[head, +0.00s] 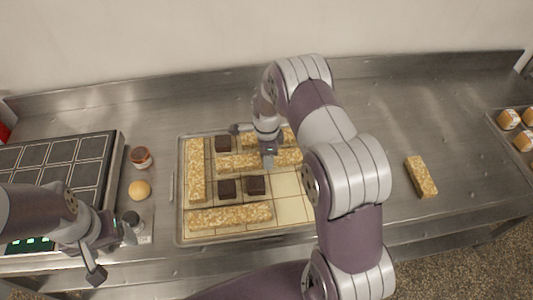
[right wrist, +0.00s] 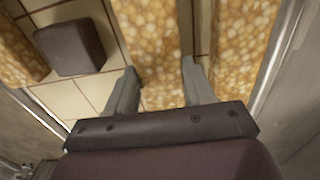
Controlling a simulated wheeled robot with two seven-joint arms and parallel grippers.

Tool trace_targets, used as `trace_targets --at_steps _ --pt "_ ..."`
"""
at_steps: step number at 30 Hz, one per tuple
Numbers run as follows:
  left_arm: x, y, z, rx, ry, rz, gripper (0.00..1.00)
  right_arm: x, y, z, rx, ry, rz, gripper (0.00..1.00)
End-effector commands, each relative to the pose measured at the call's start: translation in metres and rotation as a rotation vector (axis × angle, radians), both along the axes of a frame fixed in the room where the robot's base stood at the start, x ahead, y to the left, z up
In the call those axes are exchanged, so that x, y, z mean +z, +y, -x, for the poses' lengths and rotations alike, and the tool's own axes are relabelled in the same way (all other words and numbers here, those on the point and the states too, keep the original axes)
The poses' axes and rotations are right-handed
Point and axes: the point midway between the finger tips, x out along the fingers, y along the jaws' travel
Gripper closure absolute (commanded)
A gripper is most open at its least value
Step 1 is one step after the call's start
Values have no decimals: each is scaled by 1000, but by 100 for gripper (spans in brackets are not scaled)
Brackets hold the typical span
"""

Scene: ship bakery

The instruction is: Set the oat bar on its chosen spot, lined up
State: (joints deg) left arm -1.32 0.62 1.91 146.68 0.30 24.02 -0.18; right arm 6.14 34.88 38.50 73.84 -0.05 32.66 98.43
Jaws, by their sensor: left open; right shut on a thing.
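My right gripper (head: 268,158) is over the gridded tray (head: 180,225) and is shut on an oat bar (head: 237,162), pale and grainy, in the tray's middle. In the right wrist view the bar (right wrist: 158,45) runs between the two fingers (right wrist: 160,85). Another oat bar (right wrist: 240,45) lies close beside it. Other oat bars lie along the tray's left side (head: 195,170) and front (head: 230,216). A loose oat bar (head: 421,176) lies on the counter to the right. My left gripper (head: 112,252) is open and empty, left of the tray. My right arm hides the tray's right part.
Dark brown squares (head: 256,185) sit on the tray, one (head: 222,144) at the back. Bare cells (head: 285,184) show at centre right. A jar (head: 141,157) and a round bun (head: 139,190) stand left of the tray. A box of rolls (head: 510,120) is far right.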

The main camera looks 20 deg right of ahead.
Motion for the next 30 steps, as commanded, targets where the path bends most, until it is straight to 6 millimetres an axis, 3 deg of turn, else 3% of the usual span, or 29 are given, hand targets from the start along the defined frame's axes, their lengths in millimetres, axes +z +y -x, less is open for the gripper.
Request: trace_targets --at_steps 1,2,4,12,16,24,30 --pt "-2 0 0 0 0 0 22 -3 0 0 0 -1 0 89" --pt "-2 0 0 0 0 0 22 -3 0 0 0 0 0 44" --pt "-1 0 0 0 0 0 22 -2 0 0 0 0 0 22" --pt "-1 0 0 0 0 0 22 -1 0 0 0 0 0 22" --pt "-3 0 0 0 0 0 22 10 0 -1 0 -3 1 22" --pt "-18 0 0 0 0 0 22 80 0 -1 0 -5 0 22" --pt "-22 0 0 0 0 0 22 115 0 0 2 -1 0 22"
